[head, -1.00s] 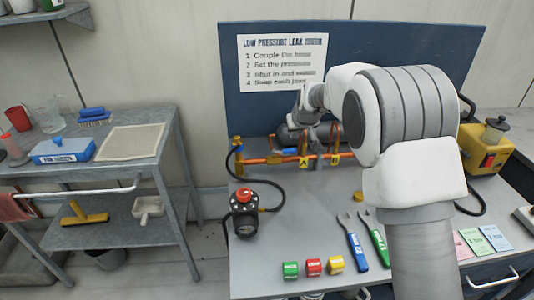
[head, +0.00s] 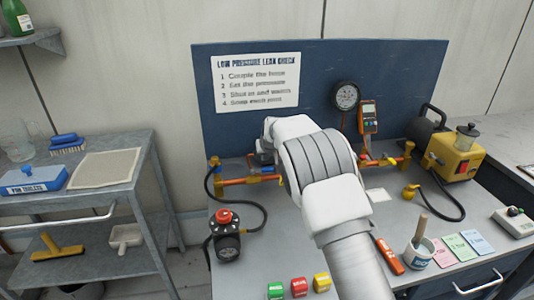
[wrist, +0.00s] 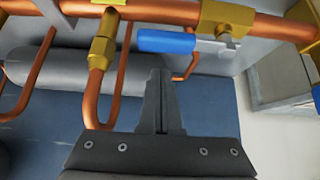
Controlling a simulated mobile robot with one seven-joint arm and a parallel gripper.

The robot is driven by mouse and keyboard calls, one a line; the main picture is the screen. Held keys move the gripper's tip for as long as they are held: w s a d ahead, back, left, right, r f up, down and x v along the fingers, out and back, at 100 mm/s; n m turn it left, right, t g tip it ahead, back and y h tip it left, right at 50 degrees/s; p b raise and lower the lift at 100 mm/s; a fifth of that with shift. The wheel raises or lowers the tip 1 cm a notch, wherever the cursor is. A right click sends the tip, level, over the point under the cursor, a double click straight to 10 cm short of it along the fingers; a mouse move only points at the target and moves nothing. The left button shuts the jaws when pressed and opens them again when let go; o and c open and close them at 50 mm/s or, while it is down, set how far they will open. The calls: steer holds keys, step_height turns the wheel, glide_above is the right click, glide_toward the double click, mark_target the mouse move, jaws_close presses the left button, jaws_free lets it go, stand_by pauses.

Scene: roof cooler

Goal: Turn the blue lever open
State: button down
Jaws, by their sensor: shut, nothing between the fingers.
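The blue lever (wrist: 166,41) shows in the wrist view, on a brass valve (wrist: 228,22) in the copper pipe. It lies roughly along the pipe, its free end pointing left. My gripper (wrist: 157,74) is shut and empty, with its fingertips just below the lever in the picture; a small gap shows, though depth is hard to judge. In the head view my arm covers the middle of the pipework and my gripper's tips are hidden.
A brass fitting (wrist: 103,42) and bent copper tubes stand left of my fingers. In the head view a black regulator with a red knob (head: 226,217), a hose, a gauge (head: 346,95) and a yellow pump (head: 454,158) stand around. The bench front holds several blocks and tools.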

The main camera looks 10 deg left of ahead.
mark_target(263, 171)
steer(key=shift+s+d+r, duration=0.1)
steer(key=shift+s+d, duration=0.2)
steer(key=shift+s, duration=0.3)
steer(key=shift+s+d+r, duration=0.1)
steer(key=shift+s+d, duration=0.15)
steer(key=shift+s, duration=0.4)
steer(key=shift+s+d, duration=0.3)
steer(key=shift+s, duration=0.3)
steer(key=shift+s+b, duration=0.1)
steer(key=shift+b, duration=0.2)
